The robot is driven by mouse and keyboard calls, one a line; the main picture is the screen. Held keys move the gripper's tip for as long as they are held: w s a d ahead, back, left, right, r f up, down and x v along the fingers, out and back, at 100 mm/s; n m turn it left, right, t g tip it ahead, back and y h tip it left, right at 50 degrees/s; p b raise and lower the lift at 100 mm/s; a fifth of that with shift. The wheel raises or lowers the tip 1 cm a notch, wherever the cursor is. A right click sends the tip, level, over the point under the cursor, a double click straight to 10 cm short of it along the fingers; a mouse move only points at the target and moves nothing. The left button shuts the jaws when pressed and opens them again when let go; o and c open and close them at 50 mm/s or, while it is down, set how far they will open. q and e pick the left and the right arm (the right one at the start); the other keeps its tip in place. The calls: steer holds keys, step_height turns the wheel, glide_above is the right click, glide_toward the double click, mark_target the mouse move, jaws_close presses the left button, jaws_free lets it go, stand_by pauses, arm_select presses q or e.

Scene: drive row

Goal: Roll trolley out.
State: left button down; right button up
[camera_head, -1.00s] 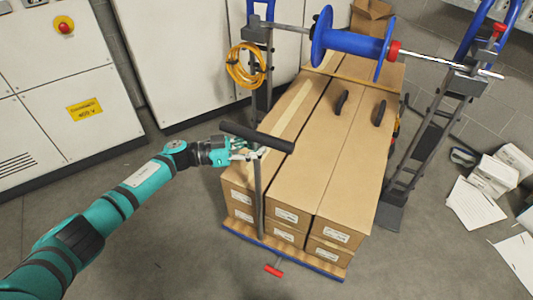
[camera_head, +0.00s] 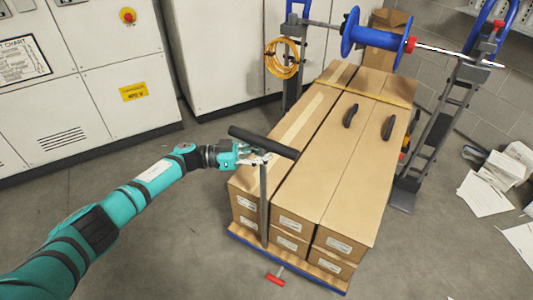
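The trolley (camera_head: 325,283) is a low platform with a wooden-looking front edge and a blue rim. It is loaded with long brown cardboard boxes (camera_head: 335,165) stacked side by side in two layers. Its handle is a black bar (camera_head: 272,145) on a grey upright post at the near end. A red pedal (camera_head: 276,280) sticks out low at the front. My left gripper (camera_head: 258,159) is at the handle, just below the bar at the post, and looks shut on it; the fingertips are partly hidden. My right gripper is not in view.
A blue cable reel (camera_head: 378,40) sits on a rod between two stands, over the trolley's far end. The right stand (camera_head: 430,145) is close beside the boxes. Papers (camera_head: 484,194) lie at right. Cabinets (camera_head: 95,75) line the left. The near grey floor is clear.

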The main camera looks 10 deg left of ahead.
arm_select(q)
steer(key=shift+w+a+r+t, duration=0.1)
steer(key=shift+w+a+t, duration=0.15)
steer(key=shift+a, duration=0.25)
steer(key=shift+s, duration=0.2)
steer(key=c, duration=1.9)
jaws_free()
steer(key=o, duration=0.5)
steer(key=shift+s+a, duration=0.35)
steer(key=shift+a, duration=0.05)
steer(key=shift+o, duration=1.2)
steer(key=shift+d, duration=0.35)
steer(key=v, duration=1.2)
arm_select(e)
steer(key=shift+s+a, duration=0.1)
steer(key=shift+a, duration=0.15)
arm_select(q)
steer(key=shift+w, duration=0.1)
